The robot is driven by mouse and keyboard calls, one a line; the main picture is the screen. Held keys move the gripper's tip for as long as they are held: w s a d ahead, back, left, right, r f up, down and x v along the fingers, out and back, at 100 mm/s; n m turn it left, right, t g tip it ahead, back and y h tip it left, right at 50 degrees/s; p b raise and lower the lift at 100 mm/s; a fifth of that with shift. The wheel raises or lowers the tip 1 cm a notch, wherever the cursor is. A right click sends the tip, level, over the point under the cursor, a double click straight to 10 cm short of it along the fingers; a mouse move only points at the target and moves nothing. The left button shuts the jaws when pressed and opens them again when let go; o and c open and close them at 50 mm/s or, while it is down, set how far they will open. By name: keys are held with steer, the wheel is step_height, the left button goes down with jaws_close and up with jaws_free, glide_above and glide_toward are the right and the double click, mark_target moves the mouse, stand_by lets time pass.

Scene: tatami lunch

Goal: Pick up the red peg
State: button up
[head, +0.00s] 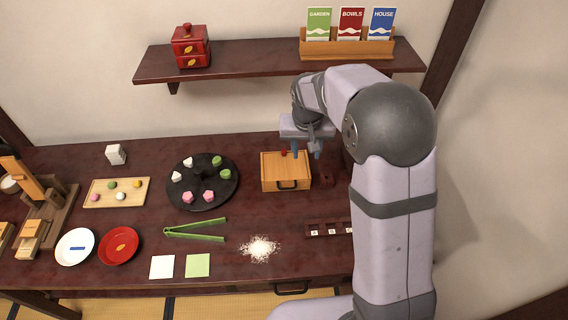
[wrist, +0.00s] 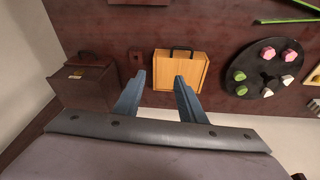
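A small red piece (head: 284,153), which looks like the red peg, shows at the back edge of the light wooden box (head: 286,172), left of my gripper. I cannot make out its shape or whether it rests on the box or behind it. My gripper (head: 307,153) is open, its blue fingers apart and pointing down near the box's back right corner. In the wrist view, my gripper (wrist: 160,78) has nothing between its fingertips, and the box (wrist: 181,70) lies just beyond them. I cannot see the red piece in the wrist view.
A small dark red block (wrist: 137,57) and a dark brown case (wrist: 86,80) stand beside the box. A round black tray (head: 203,183) with pink, white and green pieces is left of it. Green tongs (head: 195,231) lie in front. A shelf (head: 250,66) hangs above.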

steer(key=m+t+b, duration=0.1)
steer(key=t+b, duration=0.1)
steer(key=b, duration=0.5)
glide_toward(284, 150)
steer(key=f, duration=0.1)
steer(key=shift+p+x, duration=1.7)
steer(key=shift+x, duration=2.2)
steer(key=shift+w, duration=0.1)
steer(key=shift+c, duration=0.3)
jaws_close()
